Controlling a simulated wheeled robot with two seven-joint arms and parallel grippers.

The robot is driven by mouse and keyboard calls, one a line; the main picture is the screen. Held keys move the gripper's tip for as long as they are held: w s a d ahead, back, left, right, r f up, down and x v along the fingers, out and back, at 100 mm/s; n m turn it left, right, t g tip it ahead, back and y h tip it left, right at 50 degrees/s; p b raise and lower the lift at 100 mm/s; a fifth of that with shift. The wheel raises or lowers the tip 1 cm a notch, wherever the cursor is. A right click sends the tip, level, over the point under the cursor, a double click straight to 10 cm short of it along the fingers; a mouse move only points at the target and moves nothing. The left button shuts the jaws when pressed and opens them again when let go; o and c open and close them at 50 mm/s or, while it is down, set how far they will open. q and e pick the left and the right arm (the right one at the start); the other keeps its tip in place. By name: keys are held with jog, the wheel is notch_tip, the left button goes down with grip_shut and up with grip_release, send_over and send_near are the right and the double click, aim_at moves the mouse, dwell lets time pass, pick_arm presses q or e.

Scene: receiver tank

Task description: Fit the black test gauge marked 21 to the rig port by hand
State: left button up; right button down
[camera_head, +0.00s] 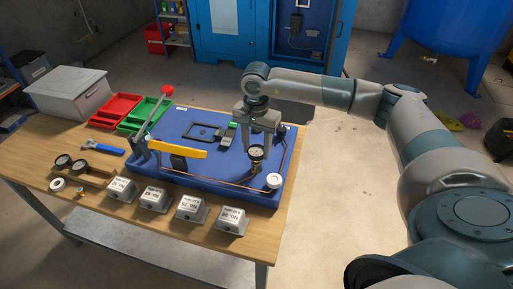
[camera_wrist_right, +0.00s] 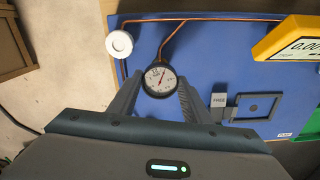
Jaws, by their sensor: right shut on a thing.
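My right gripper (camera_head: 258,141) reaches down over the blue rig board (camera_head: 212,180). It is shut on a black-rimmed gauge with a white dial (camera_head: 257,153). In the right wrist view the gauge (camera_wrist_right: 159,80) sits between the two fingers, dial facing the camera. Its marking is too small to read. A copper line (camera_wrist_right: 172,38) on the board runs up to the gauge. The rig port is hidden, apparently under the gauge, and I cannot tell whether the two touch. My left gripper is not in view.
A white round knob (camera_head: 273,180) stands on the board's near right corner. A yellow digital display (camera_head: 178,149) and a red-knobbed lever (camera_head: 167,90) stand to the left. Several grey labelled blocks (camera_head: 190,208) line the table's front. Two dark gauges (camera_head: 71,164) lie at left.

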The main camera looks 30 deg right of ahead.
jog(key=shift+b, duration=0.35)
dwell(0.6)
jog(key=shift+f+b, duration=0.35)
jog(key=shift+b, duration=0.25)
dwell(0.4)
dwell(0.3)
